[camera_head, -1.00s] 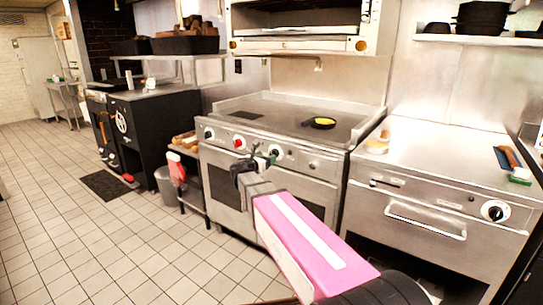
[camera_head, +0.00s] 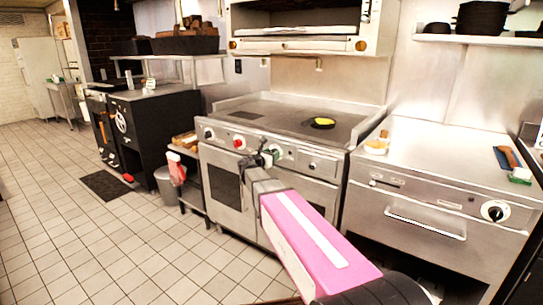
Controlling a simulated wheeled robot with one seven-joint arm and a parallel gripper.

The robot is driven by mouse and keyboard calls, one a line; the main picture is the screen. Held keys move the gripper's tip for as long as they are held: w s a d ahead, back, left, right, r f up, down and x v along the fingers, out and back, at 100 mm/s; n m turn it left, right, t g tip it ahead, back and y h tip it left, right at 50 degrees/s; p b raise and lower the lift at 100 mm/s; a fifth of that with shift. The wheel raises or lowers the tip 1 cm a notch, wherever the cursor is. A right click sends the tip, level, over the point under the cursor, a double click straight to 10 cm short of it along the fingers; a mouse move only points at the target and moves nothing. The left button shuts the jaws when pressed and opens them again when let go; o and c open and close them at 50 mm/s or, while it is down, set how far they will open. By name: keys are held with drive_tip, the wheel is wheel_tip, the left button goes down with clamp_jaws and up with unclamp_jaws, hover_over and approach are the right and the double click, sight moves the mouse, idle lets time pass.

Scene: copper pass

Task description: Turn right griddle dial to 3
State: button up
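The griddle range (camera_head: 225,150) stands in the middle, with a flat steel top and a row of dials on its front panel. A round dial (camera_head: 208,133) is at the panel's left end, and a red knob (camera_head: 238,143) is right of it. Further right is another dial (camera_head: 276,153), which I take as the right griddle dial; my gripper partly covers it and its setting is too small to read. My gripper (camera_head: 265,155) is in front of the panel, just left of that dial. I cannot tell whether it touches the dial, or whether its dark fingers are open.
A dark pan with yellow food (camera_head: 321,123) sits on the griddle top. Right of it is a steel counter unit (camera_head: 440,160) with a drawer handle and its own dial (camera_head: 495,211). A grey bin (camera_head: 165,186) and small rack stand at left. The tiled floor in front is clear.

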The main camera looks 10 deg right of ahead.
drive_tip(key=shift+m, duration=0.3)
drive_tip(key=m, duration=0.7)
drive_tip(key=shift+s+d+f, duration=0.1)
drive_tip(key=m, duration=0.7)
drive_tip(key=shift+f, duration=0.15)
drive_tip(key=m, duration=0.7)
drive_tip(key=shift+f+m, duration=0.15)
drive_tip(key=shift+m, duration=0.15)
drive_tip(key=m, duration=0.3)
drive_tip(key=shift+m, duration=0.3)
drive_tip(key=shift+f+m, duration=0.1)
drive_tip(key=shift+m, duration=1.9)
